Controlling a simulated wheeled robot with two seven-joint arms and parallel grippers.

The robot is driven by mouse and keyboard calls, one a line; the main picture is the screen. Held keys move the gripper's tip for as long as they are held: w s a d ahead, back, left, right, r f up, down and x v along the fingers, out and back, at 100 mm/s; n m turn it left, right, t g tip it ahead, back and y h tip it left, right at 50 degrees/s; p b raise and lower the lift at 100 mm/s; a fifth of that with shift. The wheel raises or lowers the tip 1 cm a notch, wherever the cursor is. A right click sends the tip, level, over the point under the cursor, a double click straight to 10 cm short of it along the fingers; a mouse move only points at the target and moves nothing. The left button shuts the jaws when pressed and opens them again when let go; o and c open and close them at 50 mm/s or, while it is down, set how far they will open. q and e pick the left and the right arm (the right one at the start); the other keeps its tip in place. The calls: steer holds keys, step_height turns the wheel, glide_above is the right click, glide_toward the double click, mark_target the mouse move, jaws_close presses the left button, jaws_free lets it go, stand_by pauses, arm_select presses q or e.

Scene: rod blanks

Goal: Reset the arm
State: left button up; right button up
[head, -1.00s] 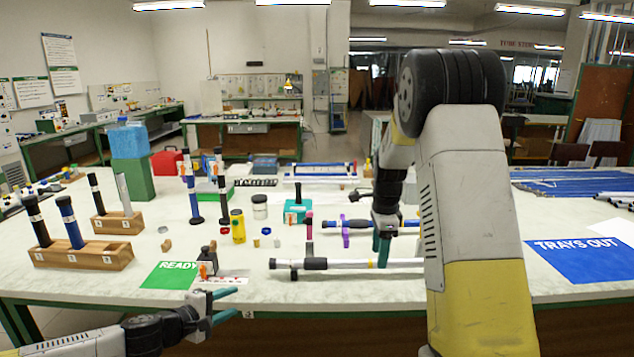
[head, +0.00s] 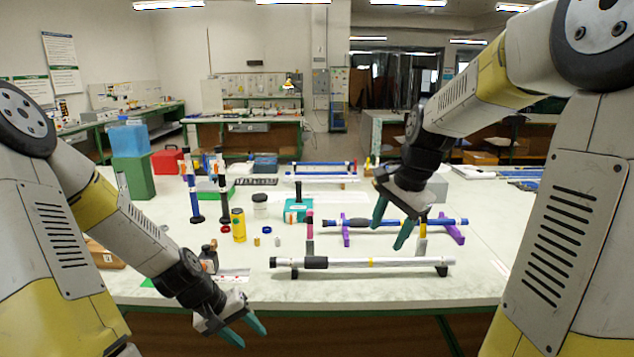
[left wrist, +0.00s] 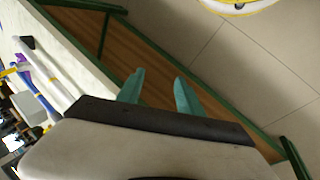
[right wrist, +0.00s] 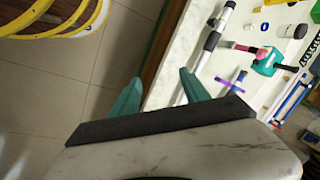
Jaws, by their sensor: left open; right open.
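My left gripper (head: 245,335) is open and empty, low in front of the table's front edge in the head view. Its two teal fingers also show in the left wrist view (left wrist: 159,90), apart, with the table's side panel and floor beyond. My right gripper (head: 391,228) is open and empty, pointing down in front of the rods in the head view. Its fingers show apart in the right wrist view (right wrist: 160,92), with nothing between them. A white rod with a black grip (head: 345,263) lies on black supports near the front edge. A blue rod (head: 385,222) lies behind it on purple supports.
Upright rods (head: 193,200) stand at the back left. A wooden block (head: 104,255) is partly hidden by my left arm.

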arm_select(q)
steer(key=s+r+m+t+y, duration=0.1)
steer(key=s+r, duration=0.2)
steer(key=r, duration=0.7)
steer(key=s+d+r+m+t+y, duration=0.1)
steer(key=s+r, duration=0.3)
steer(key=r, duration=0.5)
steer(key=s+d+r+m+t, duration=0.1)
steer(key=s+r, duration=0.3)
steer(key=r, duration=0.6)
steer(key=shift+r+m+t+y, duration=0.3)
steer(key=shift+m+y, duration=0.1)
steer(key=shift+m, duration=0.2)
arm_select(e)
steer(key=s+r+n+t, duration=0.1)
steer(key=s+r+n, duration=0.1)
steer(key=s+n, duration=0.3)
steer(key=s+a+r+n+t, duration=0.1)
steer(key=s+n, duration=0.5)
steer(key=s, duration=0.6)
step_height(320, 180, up, 2)
steer(key=shift+s+a+r+t, duration=0.15)
steer(key=shift+s+a+t, duration=0.2)
steer(key=shift+t, duration=0.35)
